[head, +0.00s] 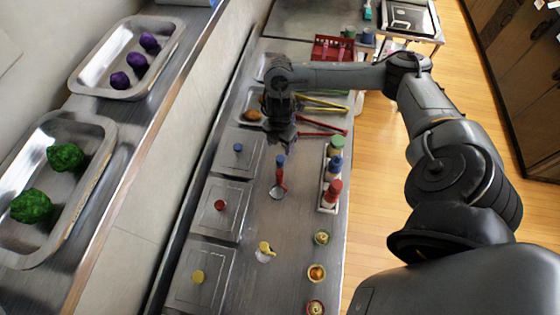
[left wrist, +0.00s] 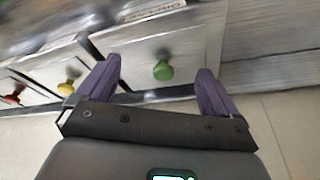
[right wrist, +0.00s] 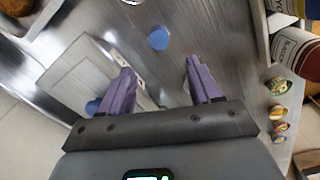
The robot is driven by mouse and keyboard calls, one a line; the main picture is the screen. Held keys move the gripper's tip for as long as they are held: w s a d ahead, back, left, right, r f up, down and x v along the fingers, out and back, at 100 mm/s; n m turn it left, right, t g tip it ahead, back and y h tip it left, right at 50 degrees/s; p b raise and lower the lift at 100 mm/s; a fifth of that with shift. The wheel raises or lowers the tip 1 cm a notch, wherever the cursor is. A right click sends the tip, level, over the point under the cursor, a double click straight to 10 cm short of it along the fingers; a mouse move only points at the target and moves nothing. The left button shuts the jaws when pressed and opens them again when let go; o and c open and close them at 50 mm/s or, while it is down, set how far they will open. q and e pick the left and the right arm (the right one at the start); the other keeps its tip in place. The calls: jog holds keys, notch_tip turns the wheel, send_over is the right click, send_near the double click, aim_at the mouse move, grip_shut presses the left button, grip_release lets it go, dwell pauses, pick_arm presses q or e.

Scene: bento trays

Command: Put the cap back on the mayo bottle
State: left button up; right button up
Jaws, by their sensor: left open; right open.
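A rack (head: 322,194) at the counter's right edge holds upright bottles with a green top (head: 336,144), a blue top (head: 336,162) and a red top (head: 334,187). A labelled bottle (right wrist: 298,52) shows at the right of the right wrist view. My right gripper (head: 284,146) is open and empty above the counter, left of the rack; a blue round piece (right wrist: 158,38) lies beyond its fingers (right wrist: 160,86). My left gripper (left wrist: 156,70) is open and empty, facing a lid with a green knob (left wrist: 163,70).
Lids with blue (head: 238,147), red (head: 220,205) and yellow (head: 198,277) knobs line the counter's left. Tongs (head: 322,133) lie beyond my right gripper.

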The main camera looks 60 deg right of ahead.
pick_arm(q)
jog(key=shift+a, duration=0.1)
notch_tip(320, 180, down, 3)
jog(key=b, duration=0.2)
jog(key=shift+r+b, duration=0.2)
jog(key=shift+b, duration=0.15)
pick_arm(e)
send_over(280, 159)
notch_tip(280, 159, down, 6)
jog(key=shift+a+r, duration=0.15)
jog(key=shift+r, duration=0.1)
pick_arm(q)
jog(key=shift+w, duration=0.1)
pick_arm(e)
jog(key=shift+f, duration=0.1)
pick_arm(q)
jog(key=shift+f+b, duration=0.35)
jog(key=shift+f, duration=0.05)
pick_arm(e)
jog(key=shift+f, duration=2.55)
jog(key=shift+c, duration=0.4)
jog(key=c, duration=1)
